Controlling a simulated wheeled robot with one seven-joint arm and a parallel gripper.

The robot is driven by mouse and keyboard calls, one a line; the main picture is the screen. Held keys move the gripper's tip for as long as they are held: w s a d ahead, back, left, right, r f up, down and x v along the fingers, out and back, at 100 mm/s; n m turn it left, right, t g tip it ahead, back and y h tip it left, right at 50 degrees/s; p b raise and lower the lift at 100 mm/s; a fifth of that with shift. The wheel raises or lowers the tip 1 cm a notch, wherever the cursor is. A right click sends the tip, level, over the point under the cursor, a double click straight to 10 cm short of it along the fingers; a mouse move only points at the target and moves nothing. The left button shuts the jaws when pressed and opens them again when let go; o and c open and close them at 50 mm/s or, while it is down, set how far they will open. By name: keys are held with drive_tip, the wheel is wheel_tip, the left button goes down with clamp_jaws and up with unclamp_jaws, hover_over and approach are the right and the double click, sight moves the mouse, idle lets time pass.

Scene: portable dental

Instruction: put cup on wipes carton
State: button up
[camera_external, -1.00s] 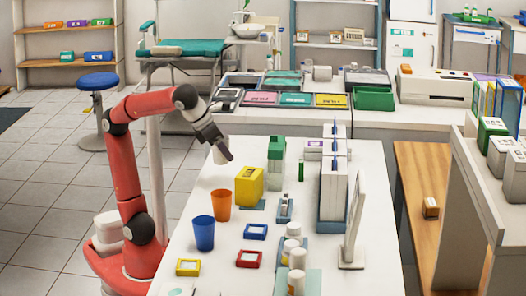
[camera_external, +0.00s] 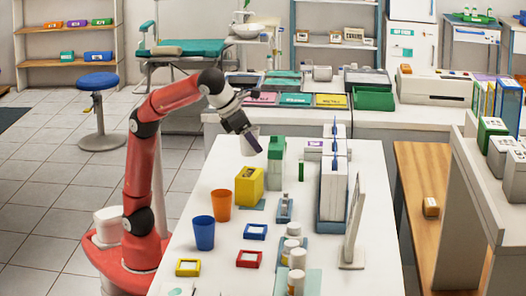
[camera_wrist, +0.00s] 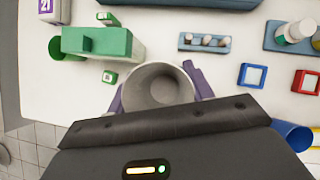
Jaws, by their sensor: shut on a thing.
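A pale grey-white cup (camera_external: 249,145) is held in my gripper (camera_external: 253,142) above the far part of the white table. In the wrist view the cup (camera_wrist: 158,88) sits between the two purple fingers, with its open mouth facing the camera. A green carton (camera_external: 277,163) stands just right of and below the held cup in the external view. It shows left of the cup in the wrist view (camera_wrist: 110,43). A yellow carton (camera_external: 249,186) stands nearer the camera. I cannot tell for sure which carton is the wipes carton.
An orange cup (camera_external: 221,205) and a blue cup (camera_external: 203,233) stand near the table's left edge. A tall blue-and-white rack (camera_external: 333,187) stands right of the green carton. Small blue (camera_external: 255,232) and red (camera_external: 249,259) frames and several white bottles occupy the front.

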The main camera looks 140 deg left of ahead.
drive_tip(key=shift+f+b, duration=0.85)
drive_tip(key=shift+f, duration=1.85)
drive_tip(key=shift+f, duration=0.1)
drive_tip(key=shift+f, duration=0.1)
drive_tip(key=o, duration=0.9)
drive_tip(key=shift+o, duration=0.2)
drive_tip(key=p+v, duration=0.4)
drive_tip(key=v, duration=0.8)
